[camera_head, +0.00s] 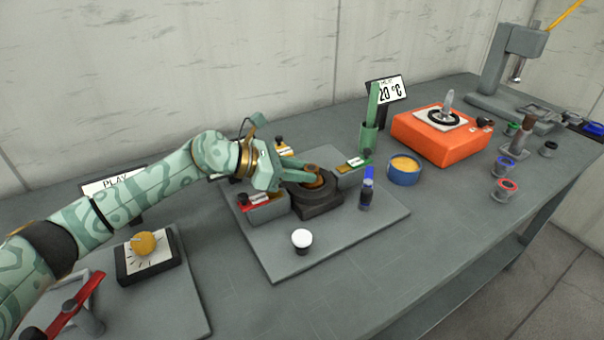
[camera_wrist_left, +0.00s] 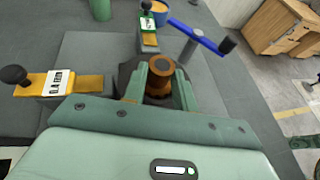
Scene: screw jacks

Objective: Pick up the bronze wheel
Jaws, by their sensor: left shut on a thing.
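The bronze wheel (camera_wrist_left: 160,78) is a brown-orange cylinder with a hole in its top, seen in the left wrist view between my fingers. In the head view the bronze wheel (camera_head: 319,179) is partly hidden by my left gripper (camera_head: 306,178). My left gripper (camera_wrist_left: 161,90) is shut on the bronze wheel, with one green finger on each side. The wheel is at a dark block (camera_head: 318,205) on a grey plate (camera_head: 345,239). I cannot tell whether the wheel is clear of the block. My right gripper is not in view.
Red-labelled (camera_head: 262,206) and green-labelled (camera_head: 352,173) blocks flank the dark block. A blue-handled crank (camera_head: 367,188) and a white-topped knob (camera_head: 302,238) stand close by. An orange box (camera_head: 440,140) is to the right.

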